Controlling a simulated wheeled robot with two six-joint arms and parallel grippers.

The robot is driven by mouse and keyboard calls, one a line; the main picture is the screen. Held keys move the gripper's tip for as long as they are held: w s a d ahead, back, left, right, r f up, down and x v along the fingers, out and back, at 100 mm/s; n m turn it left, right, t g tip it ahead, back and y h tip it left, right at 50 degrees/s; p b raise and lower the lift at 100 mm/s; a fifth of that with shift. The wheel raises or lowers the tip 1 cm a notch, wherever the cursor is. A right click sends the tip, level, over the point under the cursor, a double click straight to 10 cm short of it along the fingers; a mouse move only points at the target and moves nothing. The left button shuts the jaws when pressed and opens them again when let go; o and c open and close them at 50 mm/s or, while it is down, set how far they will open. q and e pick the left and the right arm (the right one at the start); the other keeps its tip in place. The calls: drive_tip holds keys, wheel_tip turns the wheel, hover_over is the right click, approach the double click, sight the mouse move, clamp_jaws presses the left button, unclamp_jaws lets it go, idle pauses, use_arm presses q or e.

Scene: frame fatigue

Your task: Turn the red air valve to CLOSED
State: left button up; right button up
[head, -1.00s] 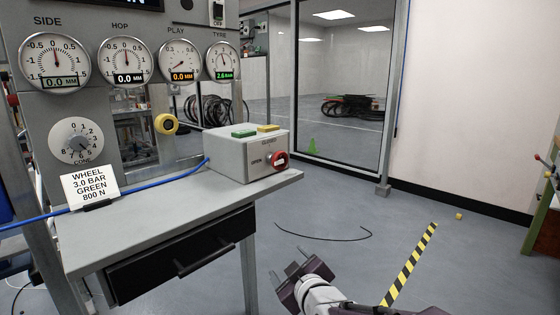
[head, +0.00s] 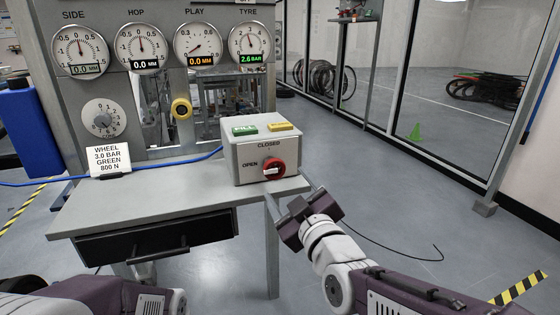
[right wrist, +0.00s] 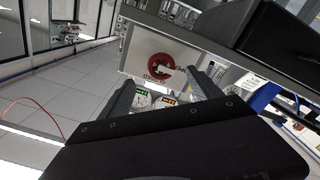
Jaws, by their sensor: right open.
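The red air valve (head: 274,168) is a round red knob with a white bar handle on the front of a grey box (head: 248,178). The bar lies nearly level, toward the OPEN label at its left; CLOSED is printed above the knob. My right gripper (head: 296,200) is open and empty, just in front of and below the valve, apart from it. In the right wrist view the valve (right wrist: 161,69) shows beyond and between the open fingers (right wrist: 163,88). My left gripper is out of view; only part of that arm shows at the bottom left.
The box stands on the right end of a grey bench (head: 150,200) with a drawer (head: 155,238). Green (head: 244,130) and yellow (head: 280,126) buttons top the box. A blue hose (head: 190,160) runs to its left side. Floor to the right is mostly clear.

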sight(276, 172)
drive_tip(key=b+x, duration=0.2)
drive_tip(key=x, duration=0.7)
drive_tip(key=shift+w+a, duration=0.1)
drive_tip(key=shift+a, duration=0.05)
drive_tip(key=shift+c, duration=0.2)
drive_tip(key=c, duration=1.3)
drive_tip(key=shift+f, duration=0.1)
